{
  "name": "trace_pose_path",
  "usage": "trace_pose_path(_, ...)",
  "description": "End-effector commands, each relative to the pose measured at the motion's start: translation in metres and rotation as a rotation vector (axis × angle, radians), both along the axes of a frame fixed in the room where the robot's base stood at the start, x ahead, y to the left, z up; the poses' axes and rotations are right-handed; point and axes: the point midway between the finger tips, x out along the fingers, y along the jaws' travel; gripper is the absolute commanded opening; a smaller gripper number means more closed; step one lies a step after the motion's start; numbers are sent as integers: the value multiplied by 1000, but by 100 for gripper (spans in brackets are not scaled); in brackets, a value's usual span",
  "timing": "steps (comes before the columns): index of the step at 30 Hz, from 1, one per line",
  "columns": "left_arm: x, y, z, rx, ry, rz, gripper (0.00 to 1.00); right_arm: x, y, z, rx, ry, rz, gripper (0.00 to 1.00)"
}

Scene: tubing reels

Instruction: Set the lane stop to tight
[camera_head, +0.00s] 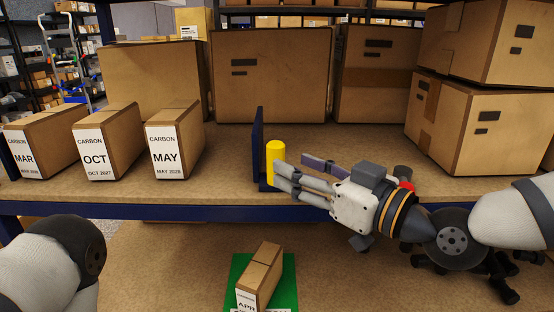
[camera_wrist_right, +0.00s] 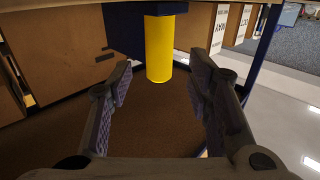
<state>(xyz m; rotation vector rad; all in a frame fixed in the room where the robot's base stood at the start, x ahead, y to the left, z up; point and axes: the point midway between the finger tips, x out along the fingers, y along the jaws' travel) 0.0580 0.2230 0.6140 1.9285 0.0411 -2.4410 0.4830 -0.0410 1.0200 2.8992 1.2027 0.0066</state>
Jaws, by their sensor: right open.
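The lane stop is an upright dark blue plate (camera_head: 258,148) on the shelf, with a yellow cylindrical handle (camera_head: 275,153) at its right side. It stands to the right of the MAY carton (camera_head: 172,148), with bare shelf between them. My right gripper (camera_head: 290,168) is open beside the handle, reaching in from the right. In the right wrist view the yellow handle (camera_wrist_right: 160,48) lies ahead, between the spread fingers (camera_wrist_right: 160,85) and apart from both. The blue plate also shows there (camera_wrist_right: 128,30). Only part of my left arm shows at lower left; its gripper is outside the frame.
An OCT carton (camera_head: 104,143) and a MAR carton (camera_head: 42,143) stand farther left. Large brown boxes (camera_head: 270,75) line the back, and stacked boxes (camera_head: 480,130) stand at right. An APR carton (camera_head: 262,275) sits on a green mat (camera_head: 288,280) below, in front of the shelf's blue edge (camera_head: 150,210).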

Motion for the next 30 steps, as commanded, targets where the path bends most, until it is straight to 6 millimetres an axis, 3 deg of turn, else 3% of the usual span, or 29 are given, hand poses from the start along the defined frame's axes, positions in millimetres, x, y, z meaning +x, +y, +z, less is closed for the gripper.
trace_pose_path(7,-6,0,-6,0,21,0,87,36,35,-3,-1,4,0,46)
trace_pose_path(18,-6,0,-6,0,21,0,87,43,43,-1,1,5,-1,46)
trace_pose_path(24,-6,0,-6,0,21,-1,87,43,42,-1,1,5,-1,0)
trace_pose_path(30,-7,0,-7,0,24,-1,87,44,43,-2,0,6,-1,0)
